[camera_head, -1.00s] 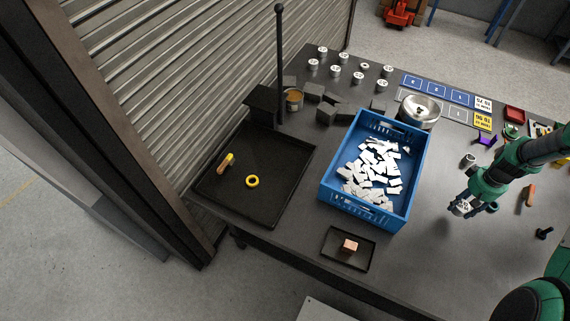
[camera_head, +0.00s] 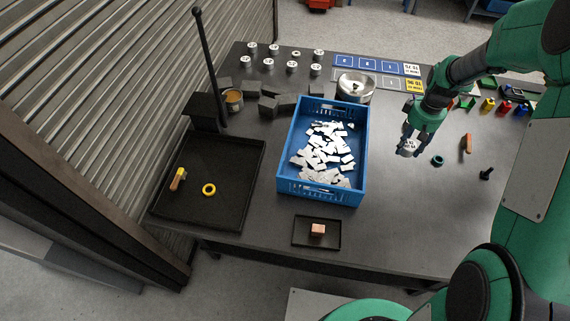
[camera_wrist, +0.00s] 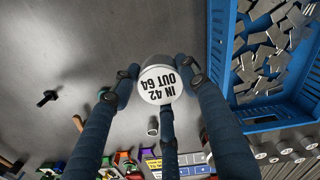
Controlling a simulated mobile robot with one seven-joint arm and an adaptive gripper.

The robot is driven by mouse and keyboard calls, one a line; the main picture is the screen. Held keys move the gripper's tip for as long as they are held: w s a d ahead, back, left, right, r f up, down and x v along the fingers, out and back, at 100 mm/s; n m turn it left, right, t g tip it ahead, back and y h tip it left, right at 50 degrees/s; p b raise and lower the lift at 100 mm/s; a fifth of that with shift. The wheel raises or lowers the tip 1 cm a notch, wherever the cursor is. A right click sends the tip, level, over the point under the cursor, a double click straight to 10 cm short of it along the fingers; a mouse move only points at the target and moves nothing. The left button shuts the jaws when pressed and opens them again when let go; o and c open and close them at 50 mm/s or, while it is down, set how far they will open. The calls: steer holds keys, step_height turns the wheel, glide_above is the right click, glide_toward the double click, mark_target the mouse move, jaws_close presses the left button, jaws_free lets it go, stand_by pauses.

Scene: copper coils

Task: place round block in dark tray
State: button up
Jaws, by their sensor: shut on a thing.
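The round block (camera_head: 408,147) is a short metal cylinder with a white label; in the wrist view its label (camera_wrist: 160,86) reads "IN 42 OUT 64". My gripper (camera_head: 411,138) is shut on it, fingers at its sides, and seems to hold it above the table right of the blue crate. The gripper also shows in the wrist view (camera_wrist: 163,76). A large dark tray (camera_head: 228,215) lies at the table's left end, with a yellow ring and a yellow-and-orange piece in it. A small dark tray (camera_head: 300,240) at the front edge holds a copper-coloured block.
A blue crate (camera_head: 362,170) with white pieces stands between my gripper and the large tray. A dark post (camera_head: 207,60) rises behind that tray. Grey blocks, similar labelled cylinders (camera_head: 267,64) and a metal bowl (camera_head: 355,88) stand at the back.

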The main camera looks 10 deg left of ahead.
steer(key=s+a+n, duration=0.1)
steer(key=a, duration=0.3)
steer(key=s+a+n, duration=0.1)
steer(key=a, duration=0.3)
steer(key=a+n, duration=0.1)
steer(key=a, duration=0.3)
steer(key=shift+s+a+r, duration=0.15)
steer(key=shift+s+a, duration=0.15)
steer(key=shift+s, duration=0.1)
steer(key=s+a+n+p, duration=0.1)
steer(key=s+a+n, duration=0.3)
steer(key=s+a, duration=0.6)
steer(key=s+a+n, duration=0.4)
steer(key=s+a, duration=0.2)
steer(key=a, duration=0.7)
steer(key=s+a+n+p, duration=0.1)
steer(key=s+a+n, duration=0.3)
steer(key=s, duration=0.5)
steer(key=s+a+n, duration=0.2)
steer(key=s+a, duration=0.4)
steer(key=s, duration=0.2)
steer(key=f, duration=1.1)
steer(key=shift+s+f, duration=0.2)
steer(key=shift+s, duration=0.1)
steer(key=b, duration=0.1)
glide_above(232, 210)
steer(key=shift+f, duration=0.7)
steer(key=shift+f, duration=0.1)
steer(key=shift+f+b, duration=0.35)
steer(key=shift+f, duration=1.35)
